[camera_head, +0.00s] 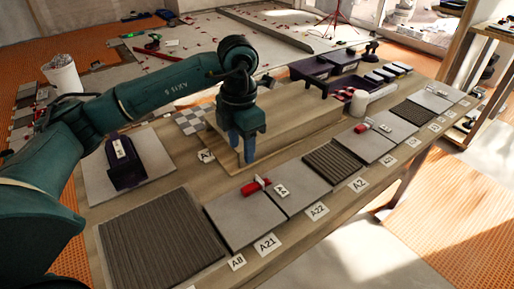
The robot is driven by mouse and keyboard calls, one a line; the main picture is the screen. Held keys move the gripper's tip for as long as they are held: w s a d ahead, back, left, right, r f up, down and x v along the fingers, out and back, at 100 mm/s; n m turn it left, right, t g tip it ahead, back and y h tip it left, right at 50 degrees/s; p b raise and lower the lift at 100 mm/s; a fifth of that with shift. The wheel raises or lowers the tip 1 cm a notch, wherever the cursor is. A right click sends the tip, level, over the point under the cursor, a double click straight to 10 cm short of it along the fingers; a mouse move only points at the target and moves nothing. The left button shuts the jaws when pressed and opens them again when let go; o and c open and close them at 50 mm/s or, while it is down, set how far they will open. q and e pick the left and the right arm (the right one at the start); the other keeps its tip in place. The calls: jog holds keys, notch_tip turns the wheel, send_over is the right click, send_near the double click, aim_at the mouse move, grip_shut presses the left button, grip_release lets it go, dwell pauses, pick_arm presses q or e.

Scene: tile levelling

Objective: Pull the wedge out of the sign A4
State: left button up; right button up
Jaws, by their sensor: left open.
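My left gripper (246,158) hangs fingers down over the wooden bench, just behind the tile row. It is open and appears empty. A red wedge (250,188) sits at the joint between two grey tiles, in front of my left gripper and apart from it. A small white tag (282,190) lies to its right. Another red wedge (363,127) sits at a joint further right. I can read signs A8 (236,262), A21 (267,245), A22 (317,211) and A2 (359,185) along the front edge. The signs further right are too small to read, so I cannot pick out A4.
A purple tool (122,165) rests on a grey tile at the left. A white cylinder (358,103) stands behind the tiles. A purple tray (312,82) and several small blocks are at the back right. A raised wooden board (285,125) lies behind the tile row.

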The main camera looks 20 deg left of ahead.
aim_at(244, 190)
pick_arm(q)
notch_tip(244, 190, down, 14)
jog(key=shift+r+b, duration=0.1)
jog(key=shift+b, duration=0.25)
jog(key=shift+c, duration=0.5)
grip_shut()
dwell(0.5)
dwell(0.3)
